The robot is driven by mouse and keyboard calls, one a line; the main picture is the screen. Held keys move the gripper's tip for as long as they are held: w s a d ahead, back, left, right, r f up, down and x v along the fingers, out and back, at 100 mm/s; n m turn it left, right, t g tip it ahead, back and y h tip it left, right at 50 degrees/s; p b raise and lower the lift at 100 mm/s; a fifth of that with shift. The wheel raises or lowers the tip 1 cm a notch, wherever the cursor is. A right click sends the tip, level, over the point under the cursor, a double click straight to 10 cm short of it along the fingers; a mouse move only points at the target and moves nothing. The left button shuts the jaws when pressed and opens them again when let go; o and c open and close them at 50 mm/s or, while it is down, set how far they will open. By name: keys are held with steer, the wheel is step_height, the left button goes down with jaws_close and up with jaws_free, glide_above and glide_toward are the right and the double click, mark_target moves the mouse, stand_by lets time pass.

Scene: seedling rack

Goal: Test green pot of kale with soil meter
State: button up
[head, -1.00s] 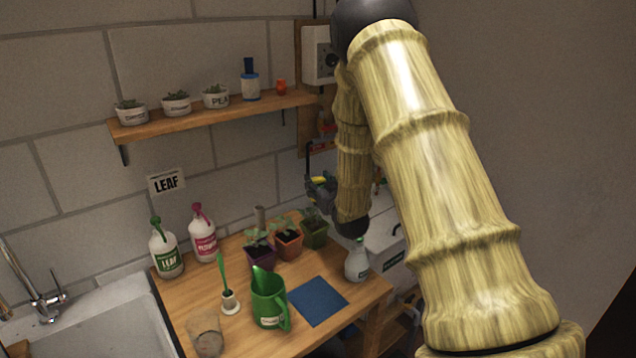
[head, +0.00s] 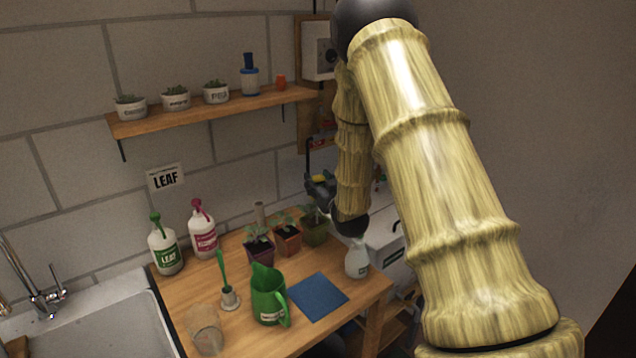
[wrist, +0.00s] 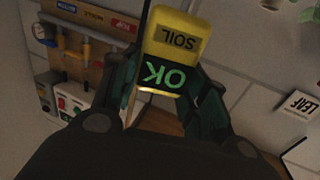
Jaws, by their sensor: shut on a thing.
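My gripper (head: 322,190) is shut on the yellow soil meter (wrist: 176,45). In the wrist view the meter's label reads SOIL and its dark screen shows OK in green. In the head view the yellow meter (head: 319,178) shows small, above and behind the green pot (head: 315,231). The green pot holds a leafy plant and stands at the back right of the bench, in a row with an orange pot (head: 288,241) and a purple pot (head: 259,252). I cannot make out the probe's tip or whether it is in any soil.
A white spray bottle (head: 356,260) stands right of the pots, near my arm. A green jug (head: 268,297), a blue mat (head: 318,296), a clear cup (head: 206,330) and two white bottles share the bench (head: 240,330). A shelf (head: 215,112) with small pots hangs above.

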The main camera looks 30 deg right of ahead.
mark_target(318, 178)
steer(key=shift+f+b, duration=0.6)
steer(key=shift+f, duration=0.3)
stand_by(1.0)
steer(key=shift+r+p, duration=2.65)
steer(key=shift+r, duration=2.9)
steer(key=s+a+r, duration=0.3)
steer(key=s+a, duration=0.2)
steer(key=s, duration=0.4)
steer(key=shift+s+a, duration=0.2)
steer(key=shift+a, duration=0.2)
